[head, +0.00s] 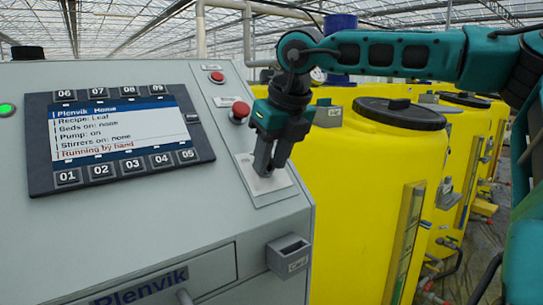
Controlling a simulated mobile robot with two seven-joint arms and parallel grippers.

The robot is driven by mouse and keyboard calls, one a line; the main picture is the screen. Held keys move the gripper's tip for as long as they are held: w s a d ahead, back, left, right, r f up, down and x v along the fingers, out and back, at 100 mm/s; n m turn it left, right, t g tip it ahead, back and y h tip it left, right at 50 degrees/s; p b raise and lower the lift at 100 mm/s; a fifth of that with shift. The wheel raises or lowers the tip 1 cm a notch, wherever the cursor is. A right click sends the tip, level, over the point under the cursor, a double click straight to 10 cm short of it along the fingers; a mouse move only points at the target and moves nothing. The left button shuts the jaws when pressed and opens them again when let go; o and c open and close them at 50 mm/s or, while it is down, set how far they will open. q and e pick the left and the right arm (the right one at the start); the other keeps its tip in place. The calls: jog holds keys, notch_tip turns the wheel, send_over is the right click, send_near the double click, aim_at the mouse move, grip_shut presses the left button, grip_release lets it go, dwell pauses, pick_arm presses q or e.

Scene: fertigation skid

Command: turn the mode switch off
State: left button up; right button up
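My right gripper (267,172) comes down from the upper right over a light switch plate (274,187) on the right part of the grey console's sloping face. Its dark fingertips are at the plate and close together. They cover the middle of the plate, so the knob of the mode switch is hidden, and I cannot tell whether the fingers grip it. The console's screen (120,128) reads "Pump: on", "Stirrers on: none" and "Running by hand". My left gripper is out of view.
A red button (240,110) sits just above the plate and near the gripper; a smaller red one (217,77) is higher up. A card holder (288,255) juts out below. Yellow tanks (352,200) with dark lids stand right of the console. A green light (6,109) glows at left.

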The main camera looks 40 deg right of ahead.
grip_shut()
dwell(0.5)
jog(key=n+h+b, duration=0.1)
jog(key=n, duration=0.2)
jog(key=shift+a+n+h+b, duration=0.1)
jog(key=shift+n+h+b, duration=0.2)
jog(key=shift+n+b, duration=0.1)
jog(key=shift+a+n+t+h+b, duration=0.15)
jog(key=shift+n+h+b, duration=0.25)
jog(key=shift+n, duration=0.6)
jog(key=shift+d+n+t+h+b, duration=0.1)
jog(key=shift+n+t+h+b, duration=0.3)
jog(key=shift+n, duration=0.6)
grip_release()
